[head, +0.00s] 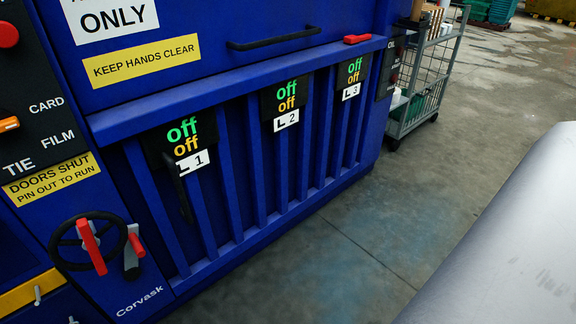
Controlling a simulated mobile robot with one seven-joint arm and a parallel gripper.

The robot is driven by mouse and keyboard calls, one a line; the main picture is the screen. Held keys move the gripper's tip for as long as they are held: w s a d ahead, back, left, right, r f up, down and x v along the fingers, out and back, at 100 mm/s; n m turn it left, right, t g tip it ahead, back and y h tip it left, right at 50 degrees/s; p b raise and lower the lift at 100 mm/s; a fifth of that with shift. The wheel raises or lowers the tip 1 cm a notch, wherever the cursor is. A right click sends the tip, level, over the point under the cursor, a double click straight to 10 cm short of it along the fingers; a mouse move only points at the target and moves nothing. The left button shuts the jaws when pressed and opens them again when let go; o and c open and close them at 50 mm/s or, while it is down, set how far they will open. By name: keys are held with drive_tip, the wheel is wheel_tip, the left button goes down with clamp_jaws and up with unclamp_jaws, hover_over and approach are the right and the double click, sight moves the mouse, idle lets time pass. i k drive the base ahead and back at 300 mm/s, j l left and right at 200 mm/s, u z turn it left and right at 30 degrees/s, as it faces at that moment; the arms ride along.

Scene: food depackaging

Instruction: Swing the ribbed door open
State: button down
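The ribbed door (243,170) is the blue lower front panel of the machine, with upright ribs, and it looks shut and flush. A black upright handle (178,188) is on its left part, below the L1 label. A dark handwheel (68,245) with a red grip (91,246) is left of the door.
A black bar handle (275,38) crosses the upper blue panel. A small red piece (357,39) sits on the ledge above the door's right end. A grey wire cart (424,85) stands beyond the machine. The concrete floor (375,225) before the door is clear.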

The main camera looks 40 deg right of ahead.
sight(257, 180)
drive_tip(key=i+z, duration=0.1)
drive_tip(key=z, duration=0.3)
drive_tip(key=j+z, duration=0.1)
drive_tip(key=z, duration=0.3)
drive_tip(key=i+j+z, duration=0.1)
drive_tip(key=z, duration=0.3)
drive_tip(key=j+z, duration=0.15)
drive_tip(key=z, duration=0.25)
